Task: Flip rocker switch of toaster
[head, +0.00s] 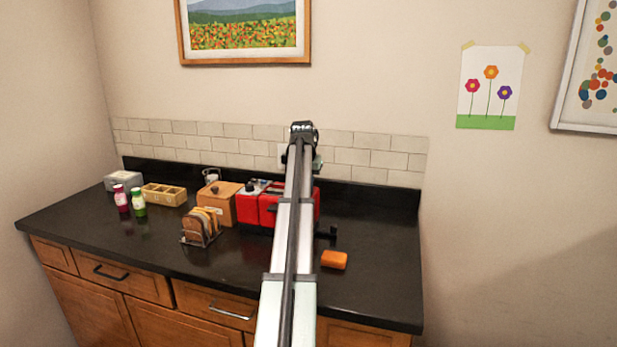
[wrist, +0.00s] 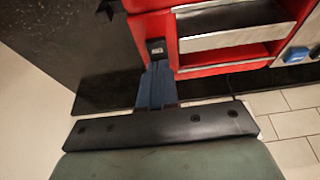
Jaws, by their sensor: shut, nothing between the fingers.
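The red toaster (head: 248,209) stands on the dark counter near the back wall, partly hidden behind my arm in the head view. In the wrist view its red body (wrist: 141,32) fills the upper middle, with silver-edged slots. A small black rocker switch (wrist: 156,47) sits on the red surface beside the slots. My gripper (wrist: 157,66) is shut and empty, its blue-grey fingertips right at the lower edge of the switch. I cannot tell whether they touch it. In the head view my arm hides the fingertips and the switch.
A toast rack (head: 201,227), a wooden box (head: 217,203), two small bottles (head: 130,200) and a divided wooden tray (head: 163,194) stand left of the toaster. An orange block (head: 334,260) lies at front right. The counter's right side (head: 380,260) is clear.

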